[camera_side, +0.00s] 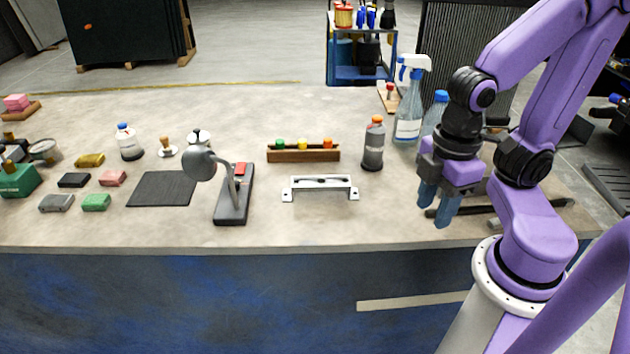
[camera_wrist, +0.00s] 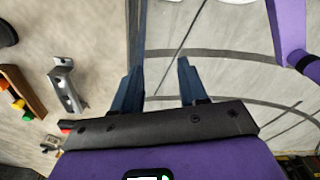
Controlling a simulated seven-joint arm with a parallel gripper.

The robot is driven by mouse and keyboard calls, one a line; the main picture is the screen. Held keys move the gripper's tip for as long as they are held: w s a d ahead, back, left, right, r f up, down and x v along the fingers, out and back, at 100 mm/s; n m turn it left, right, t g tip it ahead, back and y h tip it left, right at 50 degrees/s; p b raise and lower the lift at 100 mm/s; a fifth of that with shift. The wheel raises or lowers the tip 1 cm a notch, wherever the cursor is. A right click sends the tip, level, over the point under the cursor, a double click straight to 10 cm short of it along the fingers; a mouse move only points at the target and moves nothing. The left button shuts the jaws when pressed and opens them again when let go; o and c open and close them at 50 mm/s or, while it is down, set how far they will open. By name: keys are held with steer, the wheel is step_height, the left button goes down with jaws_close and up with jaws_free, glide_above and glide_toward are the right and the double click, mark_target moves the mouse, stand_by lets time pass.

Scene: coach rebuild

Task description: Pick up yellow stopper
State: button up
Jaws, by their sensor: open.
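The yellow stopper (camera_side: 303,144) sits upright in the middle of a brown wooden rack (camera_side: 290,156), between a green stopper (camera_side: 280,144) on its left and an orange stopper (camera_side: 327,143) on its right. My gripper (camera_side: 435,207) is open and empty, fingers pointing down, well to the right of the rack and above the bench's right part. In the wrist view, my gripper (camera_wrist: 160,66) has nothing between its blue fingers. The rack (camera_wrist: 30,92) shows at that view's left edge, with its coloured stoppers small and partly cut off.
A white metal bracket (camera_side: 320,187) stands in front of the rack. A dark bottle with an orange cap (camera_side: 373,148) and a spray bottle (camera_side: 409,108) stand between rack and gripper or behind. A lamp-like stand (camera_side: 232,200) is to the left. Dark bars lie beneath my gripper.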

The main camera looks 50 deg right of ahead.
stand_by(0.4)
steer(key=shift+o, duration=1.4)
